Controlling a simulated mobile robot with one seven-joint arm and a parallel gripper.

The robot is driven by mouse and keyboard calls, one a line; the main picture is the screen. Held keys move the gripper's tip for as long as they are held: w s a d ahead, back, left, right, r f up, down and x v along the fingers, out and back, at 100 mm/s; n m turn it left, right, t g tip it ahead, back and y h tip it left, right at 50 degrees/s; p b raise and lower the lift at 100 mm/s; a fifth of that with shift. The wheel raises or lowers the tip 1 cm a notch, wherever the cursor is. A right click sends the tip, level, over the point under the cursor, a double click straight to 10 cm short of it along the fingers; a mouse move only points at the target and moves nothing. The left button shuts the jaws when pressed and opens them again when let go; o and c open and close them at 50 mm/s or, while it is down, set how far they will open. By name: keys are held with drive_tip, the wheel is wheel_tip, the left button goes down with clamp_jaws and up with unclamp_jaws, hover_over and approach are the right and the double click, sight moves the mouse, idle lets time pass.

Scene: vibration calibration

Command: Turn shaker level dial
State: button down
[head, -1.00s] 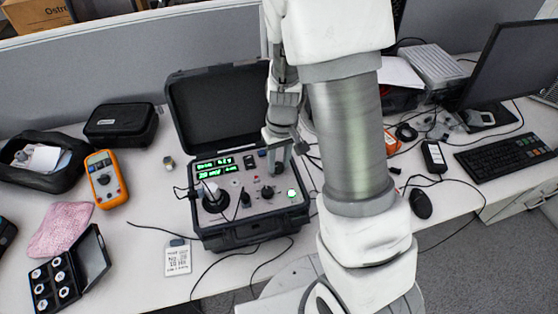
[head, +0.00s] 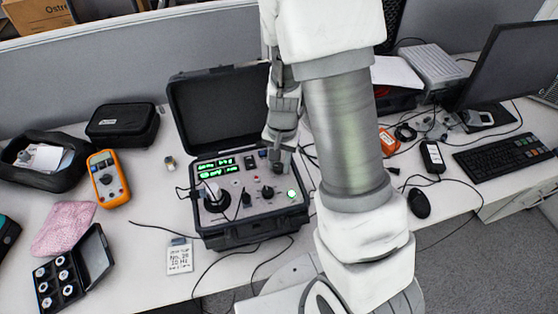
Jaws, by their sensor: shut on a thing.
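The shaker unit (head: 250,216) is an open black case on the desk, its lid raised behind it. Its panel has a lit green two-line display (head: 217,167), a round shaker head (head: 214,197) at the left, a black knob (head: 267,192) near the middle and a green-lit button (head: 291,194) at the right. My gripper (head: 278,166) points down at the panel's upper right. It is shut on a small dial there, which the fingers mostly hide.
An orange multimeter (head: 108,178), a black pouch (head: 122,123) and an open box of round parts (head: 66,268) lie to the left. A small label card (head: 179,257) lies in front of the case. Cables cross the desk. A monitor and keyboard (head: 502,153) stand right.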

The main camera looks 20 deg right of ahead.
sight(282, 167)
idle(0.5)
drive_tip(key=c, duration=0.5)
unclamp_jaws()
drive_tip(key=shift+c, duration=0.2)
wheel_tip(282, 167, up, 18)
drive_tip(key=p, duration=0.2)
drive_tip(key=shift+s+d+f, duration=0.25)
drive_tip(key=shift+d, duration=0.1)
